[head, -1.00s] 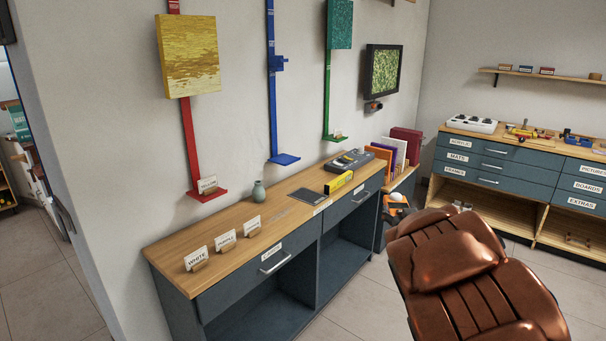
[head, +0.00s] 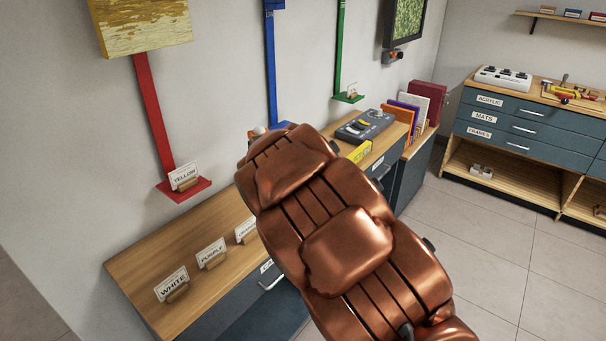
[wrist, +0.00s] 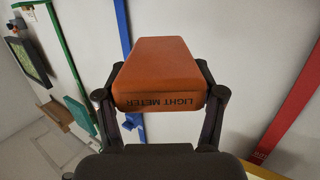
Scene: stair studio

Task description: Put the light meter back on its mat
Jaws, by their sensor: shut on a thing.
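The light meter (wrist: 158,75) is an orange block with its name printed upside down on the near face in the wrist view. My gripper (wrist: 160,67) is shut on it, one finger on each side, and holds it up off any surface. In the head view my brown arm hides most of the gripper; a small whitish dome with a bit of orange (head: 259,131) shows past the arm's far end, over the bench against the wall. The dark mat on the bench top is hidden behind my arm now.
The wooden bench top (head: 215,235) carries card holders for white (head: 172,284) and purple (head: 211,254). A yellow box (head: 361,152) and a grey control box (head: 365,126) stand at its far end. Red (head: 184,188) and green (head: 348,97) wall ledges jut out above the bench.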

